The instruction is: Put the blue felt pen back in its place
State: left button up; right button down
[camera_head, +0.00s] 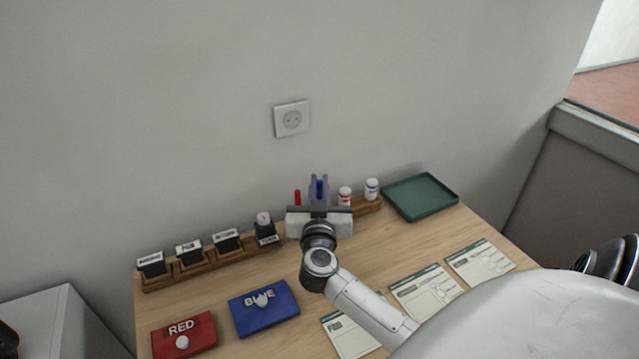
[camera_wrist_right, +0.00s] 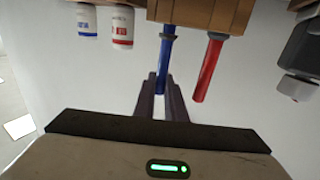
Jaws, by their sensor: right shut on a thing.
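The blue felt pen (camera_head: 320,188) stands roughly upright at the back of the counter. My right gripper (camera_head: 319,183) is shut on it. In the right wrist view the pen (camera_wrist_right: 166,55) runs between the fingers (camera_wrist_right: 163,92) to the wooden holder (camera_wrist_right: 190,13). Its collar is at or very close to the holder's edge; I cannot tell whether its end is seated in a hole. The red pen (camera_wrist_right: 208,70) stands in the holder beside it, and also shows in the head view (camera_head: 297,198). My wrist hides much of the holder in the head view. My left gripper is not seen.
Red- and blue-labelled white bottles (camera_head: 345,196) (camera_head: 371,189) stand right of the pens. A green tray (camera_head: 452,205) lies further right. A rack (camera_head: 150,283) of several stamps is at left, with red (camera_head: 200,342) and blue (camera_head: 245,322) pads before it. Cards (camera_head: 478,260) lie at right.

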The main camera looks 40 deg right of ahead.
jog(key=shift+f, duration=0.35)
dwell(0.3)
jog(key=c, duration=2)
grip_release()
jog(key=shift+s+a, duration=0.1)
jog(key=shift+p+v, duration=0.75)
jog(key=shift+v, duration=0.25)
jog(key=shift+p+v, duration=0.8)
jog(key=shift+v, duration=0.7)
